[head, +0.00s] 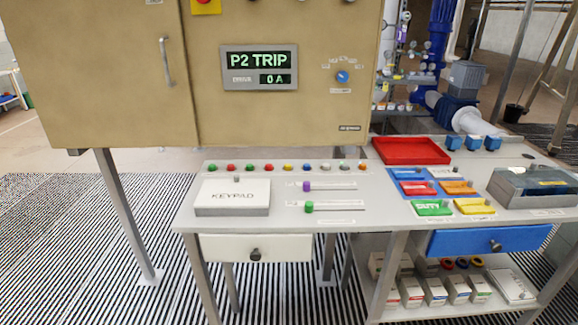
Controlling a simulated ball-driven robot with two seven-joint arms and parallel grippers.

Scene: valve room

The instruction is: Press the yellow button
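A yellow button (289,167) sits in a row of small coloured buttons along the back of the grey console top (240,226). A red button (269,167) is just to its left and a blue button (307,167) just to its right. It appears raised, and nothing covers it. Neither of my grippers shows in the head view.
A tan cabinet (200,80) with a P2 TRIP display (259,67) stands behind. A red tray (411,151) and coloured blocks are right.

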